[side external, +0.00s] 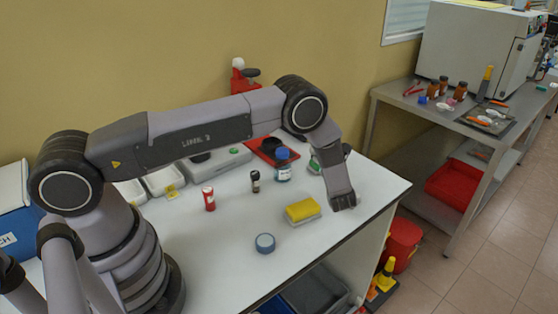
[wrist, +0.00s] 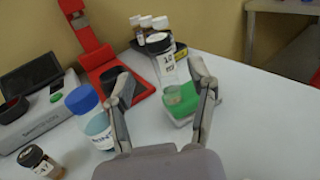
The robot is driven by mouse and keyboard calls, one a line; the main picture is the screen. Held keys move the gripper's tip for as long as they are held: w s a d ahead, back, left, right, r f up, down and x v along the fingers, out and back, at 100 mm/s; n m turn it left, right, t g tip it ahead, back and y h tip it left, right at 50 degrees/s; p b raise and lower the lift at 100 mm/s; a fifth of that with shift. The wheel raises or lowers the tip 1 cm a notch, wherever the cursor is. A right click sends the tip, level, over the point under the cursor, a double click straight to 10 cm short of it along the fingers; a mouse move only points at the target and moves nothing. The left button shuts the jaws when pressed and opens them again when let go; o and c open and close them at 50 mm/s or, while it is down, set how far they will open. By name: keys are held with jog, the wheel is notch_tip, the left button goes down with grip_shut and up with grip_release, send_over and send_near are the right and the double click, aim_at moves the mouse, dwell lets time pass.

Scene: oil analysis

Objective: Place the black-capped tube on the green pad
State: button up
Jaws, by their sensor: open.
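The black-capped tube (wrist: 166,69) has a white label and a clear lower end. In the wrist view it looks upright, with its base over the green pad (wrist: 204,101); it appears to stand there, though I cannot confirm contact. The pad has a white base and shows in the side view (side external: 314,164), partly behind my arm. My gripper (wrist: 161,72) is open, with one finger on each side of the tube, and there are visible gaps. In the side view my gripper (side external: 343,203) points down, and the tube is hidden or cannot be made out.
A blue-capped bottle (wrist: 97,128) stands left of my gripper, with a small dark-capped vial (wrist: 42,163) further left. A red stand (wrist: 97,58) and white-capped vials (wrist: 146,27) are behind. Bench right is clear.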

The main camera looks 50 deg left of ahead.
jog(key=v, duration=0.5)
jog(key=s+a+r+n+g+h, duration=0.1)
jog(key=s+a+r+n+g, duration=0.2)
jog(key=s+r+n, duration=0.35)
jog(key=s+a+r+n+g+h, duration=0.2)
jog(key=s+a+r+n+g, duration=0.1)
jog(key=r, duration=0.7)
jog(key=s+a+r+n+g+h, duration=0.1)
jog(key=s+a+r+n+g, duration=0.1)
jog(key=s+r+n+g, duration=0.45)
jog(key=s+d+r+n+t+h, duration=0.2)
jog(key=s+n+h, duration=0.1)
jog(key=s, duration=0.4)
jog(key=s+d+r+n+t+h, duration=0.2)
jog(key=s+r+n+t+h, duration=0.1)
jog(key=s, duration=0.5)
jog(key=s+d+r+n+t+h, duration=0.2)
jog(key=s+h, duration=0.3)
jog(key=s, duration=0.3)
jog(key=shift+d+r+n+t, duration=0.4)
jog(key=shift+d+r+t, duration=0.15)
jog(key=shift+d, duration=0.05)
